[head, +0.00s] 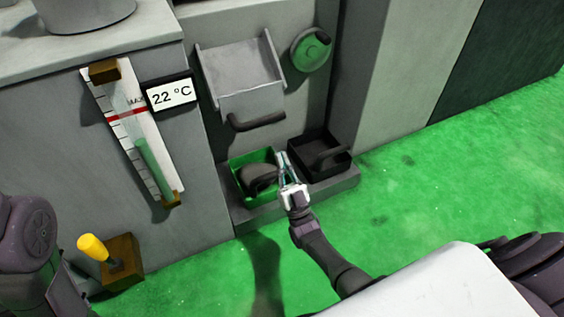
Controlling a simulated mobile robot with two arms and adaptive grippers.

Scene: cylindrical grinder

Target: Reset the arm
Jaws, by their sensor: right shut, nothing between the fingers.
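My right gripper (286,168) is in front of the grinder's low ledge, its fingers shut and empty. Its fingertips are over or beside the right edge of a green bin (238,189) in this view; I cannot tell whether they touch it. A dark rounded part (262,177) lies in the green bin. A black bin (338,168) with a dark handle-like bar stands just right of the gripper. My right arm reaches in from the lower right. My left gripper is out of view.
A grey tray (240,72) with a dark handle (257,121) is on the machine above the bins. A green round knob (311,50) is at its right. A level gauge (135,135), a 22 °C display (171,94) and a yellow-knobbed lever (92,247) are at left. Green floor at right is clear.

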